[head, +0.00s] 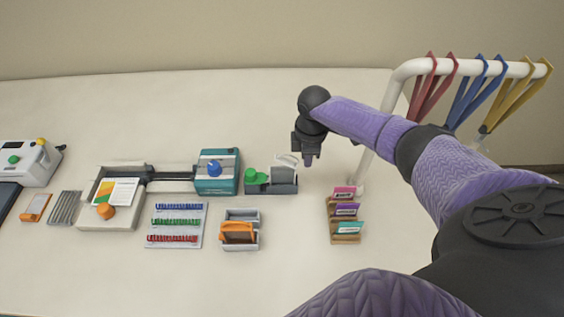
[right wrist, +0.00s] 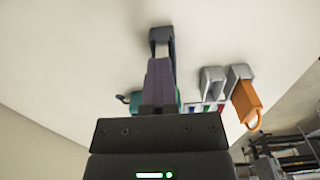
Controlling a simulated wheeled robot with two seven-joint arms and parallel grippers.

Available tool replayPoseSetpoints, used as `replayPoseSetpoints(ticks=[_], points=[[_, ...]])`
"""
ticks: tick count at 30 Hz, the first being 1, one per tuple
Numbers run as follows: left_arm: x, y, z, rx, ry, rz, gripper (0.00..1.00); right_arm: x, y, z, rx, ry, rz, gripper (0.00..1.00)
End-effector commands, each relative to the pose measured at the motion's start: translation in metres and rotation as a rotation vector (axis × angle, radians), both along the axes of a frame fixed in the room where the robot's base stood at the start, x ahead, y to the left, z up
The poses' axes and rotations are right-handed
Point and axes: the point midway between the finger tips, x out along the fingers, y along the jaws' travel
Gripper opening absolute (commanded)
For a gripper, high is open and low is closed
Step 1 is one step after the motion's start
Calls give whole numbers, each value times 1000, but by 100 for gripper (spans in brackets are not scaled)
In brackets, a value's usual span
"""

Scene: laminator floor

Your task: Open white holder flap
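The white holder flap (head: 287,160) shows in the head view as a pale raised piece at the back of a small grey holder (head: 285,187), which has a green knob on its left. My right gripper (head: 308,160) hangs just right of the flap, apart from it in the picture; its height above the table is hard to judge. In the right wrist view its purple fingers (right wrist: 160,82) look closed together with no gap between them. A grey piece with a pale middle (right wrist: 162,42) lies beyond the fingertips, probably the holder. My left gripper is out of view.
A teal machine (head: 217,182) with a blue knob stands left of the holder. A grey tray with an orange piece (head: 238,232) lies in front. A wooden card rack (head: 346,232) stands at the right. A white rail (head: 398,78) with coloured straps rises behind my arm.

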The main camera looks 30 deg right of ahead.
Motion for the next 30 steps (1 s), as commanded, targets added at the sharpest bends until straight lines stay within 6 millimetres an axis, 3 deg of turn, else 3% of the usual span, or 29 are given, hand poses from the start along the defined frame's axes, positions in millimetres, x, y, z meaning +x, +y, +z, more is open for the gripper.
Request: replayPoseSetpoints(ticks=[25, 30], points=[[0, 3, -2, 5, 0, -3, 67, -6, -10, -12, 2, -2, 0, 0], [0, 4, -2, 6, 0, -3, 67, -6, -10, -12, 2, -2, 0, 35]])
